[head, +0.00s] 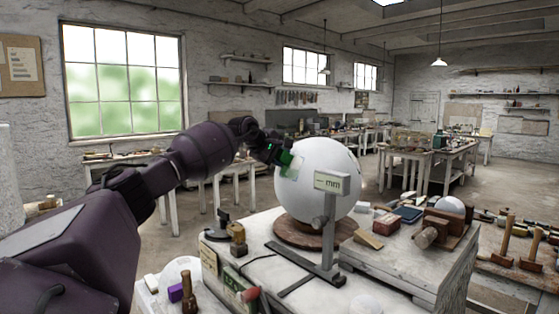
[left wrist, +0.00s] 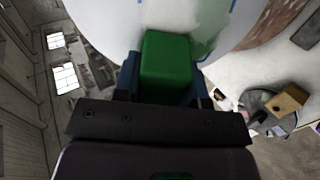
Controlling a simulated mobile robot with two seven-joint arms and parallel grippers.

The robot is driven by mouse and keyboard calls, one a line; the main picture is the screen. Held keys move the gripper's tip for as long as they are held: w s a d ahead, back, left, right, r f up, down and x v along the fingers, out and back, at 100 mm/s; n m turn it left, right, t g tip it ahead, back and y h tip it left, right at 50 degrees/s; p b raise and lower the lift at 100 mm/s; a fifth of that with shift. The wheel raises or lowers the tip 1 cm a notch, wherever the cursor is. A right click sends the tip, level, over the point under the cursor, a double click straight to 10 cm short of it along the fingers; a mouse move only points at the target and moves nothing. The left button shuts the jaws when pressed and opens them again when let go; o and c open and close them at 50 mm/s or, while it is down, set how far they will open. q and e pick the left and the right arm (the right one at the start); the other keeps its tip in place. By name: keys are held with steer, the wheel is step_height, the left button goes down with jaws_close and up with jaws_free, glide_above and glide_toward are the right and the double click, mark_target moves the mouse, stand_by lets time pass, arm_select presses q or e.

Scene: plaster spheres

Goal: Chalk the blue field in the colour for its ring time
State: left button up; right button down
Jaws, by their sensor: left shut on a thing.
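A large white plaster sphere (head: 335,208) sits on a round brown wooden base (head: 298,236) on the workbench. My left gripper (head: 284,158) is at the sphere's upper left side. It is shut on a green chalk block (left wrist: 165,62), whose far end is at or very near the plaster; exact contact is hard to tell. In the left wrist view, thin blue lines (left wrist: 212,20) mark the sphere's surface (left wrist: 105,22) around the chalk, with a faint green tint beside it. My right gripper is not in view.
A stand with a sign reading "mm" (head: 331,183) rises in front of the sphere. Boxes, a red-brown block (head: 386,223) and wooden tools crowd the bench's right side.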

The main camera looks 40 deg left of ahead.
mark_target(295, 163)
arm_select(q)
steer(key=shift+s+d+r+b, duration=0.2)
steer(key=shift+s+d+b, duration=0.15)
steer(key=shift+s+d, duration=0.15)
steer(key=d+y+b, duration=0.1)
steer(key=d+b, duration=0.1)
steer(key=shift+d+f+n+y, duration=0.1)
steer(key=shift+d+n+y, duration=0.2)
steer(key=shift+n+y, duration=0.1)
steer(key=shift+s+d+y+b, duration=0.1)
steer(key=shift+d+y+b, duration=0.2)
steer(key=shift+d+y, duration=0.15)
steer(key=shift+d, duration=0.1)
steer(key=shift+w+f, duration=0.25)
steer(key=shift+w, duration=0.25)
